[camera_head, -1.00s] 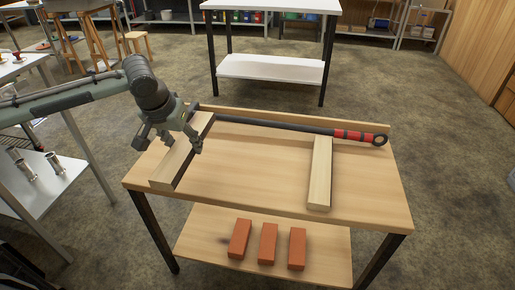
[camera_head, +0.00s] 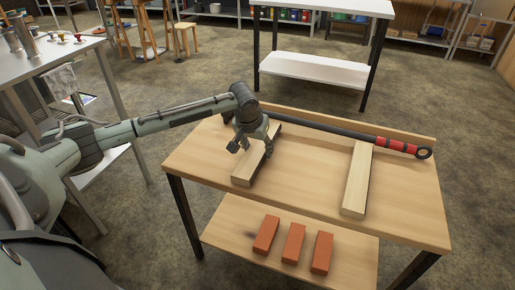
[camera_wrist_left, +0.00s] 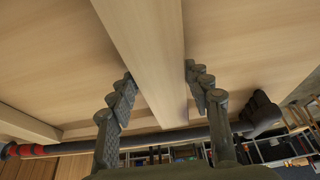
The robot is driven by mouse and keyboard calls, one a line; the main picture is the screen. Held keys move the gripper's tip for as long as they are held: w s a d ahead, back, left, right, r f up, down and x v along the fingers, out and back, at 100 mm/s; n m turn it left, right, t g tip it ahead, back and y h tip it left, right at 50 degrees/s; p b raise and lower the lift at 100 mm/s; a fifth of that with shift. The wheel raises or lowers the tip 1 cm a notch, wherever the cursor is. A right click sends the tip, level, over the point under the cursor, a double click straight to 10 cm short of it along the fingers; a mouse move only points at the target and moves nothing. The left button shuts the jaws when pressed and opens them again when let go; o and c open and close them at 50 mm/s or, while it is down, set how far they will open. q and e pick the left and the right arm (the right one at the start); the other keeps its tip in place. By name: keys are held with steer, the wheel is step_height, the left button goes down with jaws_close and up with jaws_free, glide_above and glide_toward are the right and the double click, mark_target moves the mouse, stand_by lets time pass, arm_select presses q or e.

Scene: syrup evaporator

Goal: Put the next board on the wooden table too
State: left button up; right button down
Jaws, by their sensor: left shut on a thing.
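The wooden table (camera_head: 315,188) has a pale board (camera_head: 358,182) lying across its right half. A second pale board (camera_head: 246,172) is at the left half, and my left gripper (camera_head: 252,150) is shut on it from above. In the left wrist view this held board (camera_wrist_left: 148,50) runs between the two fingers of the left gripper (camera_wrist_left: 159,72). I cannot tell whether it touches the tabletop or is just above it. The other board also shows in the left wrist view (camera_wrist_left: 25,124). My right gripper is in neither view.
A dark rod with a red grip (camera_head: 396,145) lies along the table's back edge. Several orange bricks (camera_head: 293,243) rest on the lower shelf. A white table (camera_head: 320,70) stands behind. The tabletop between the boards is clear.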

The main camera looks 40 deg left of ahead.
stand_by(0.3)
arm_select(q)
steer(key=o, duration=1)
steer(key=shift+f, duration=0.15)
steer(key=shift+c, duration=0.2)
steer(key=o, duration=0.4)
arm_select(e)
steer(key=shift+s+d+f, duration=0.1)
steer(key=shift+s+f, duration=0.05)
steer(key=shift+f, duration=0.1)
arm_select(q)
steer(key=v, duration=1.2)
steer(key=shift+p, duration=0.4)
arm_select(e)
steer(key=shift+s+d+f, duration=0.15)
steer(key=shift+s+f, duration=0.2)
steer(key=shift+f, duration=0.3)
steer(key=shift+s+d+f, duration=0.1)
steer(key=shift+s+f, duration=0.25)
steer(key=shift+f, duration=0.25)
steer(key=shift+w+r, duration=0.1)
